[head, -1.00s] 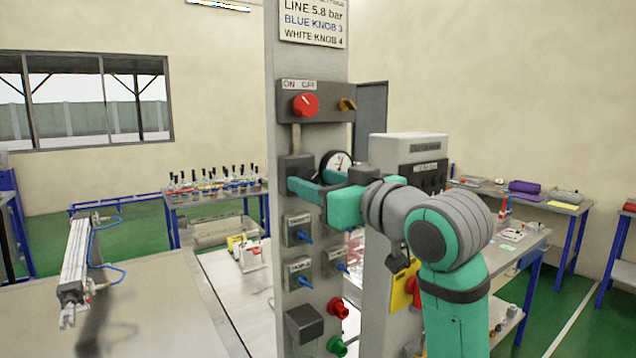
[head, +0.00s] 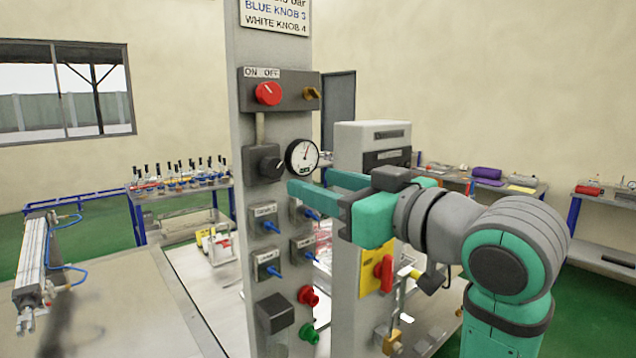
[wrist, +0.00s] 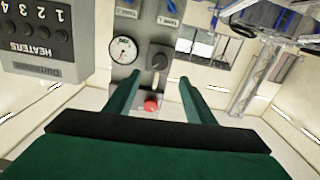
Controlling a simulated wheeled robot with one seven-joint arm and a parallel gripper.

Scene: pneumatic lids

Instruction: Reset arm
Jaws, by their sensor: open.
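My gripper (head: 308,182) is open and empty, in front of the grey panel post (head: 247,215). In the head view its teal fingers point left, below the round gauge (head: 302,155) and to the right of the dark knob block (head: 262,163). A gap shows between the fingertips and the block. In the wrist view, my gripper (wrist: 160,79) has its fingers spread apart. The dark knob (wrist: 158,62) shows beyond and between the fingertips, and the gauge (wrist: 123,50) lies left of it.
A red selector (head: 268,93) marked ON/OFF and a brass-coloured knob (head: 312,93) sit higher on the post. Several blue levers, a red knob (head: 308,296) and a green knob (head: 310,333) sit lower. A grey cabinet (head: 345,240) stands close behind my gripper. A cylinder (head: 33,252) is at left.

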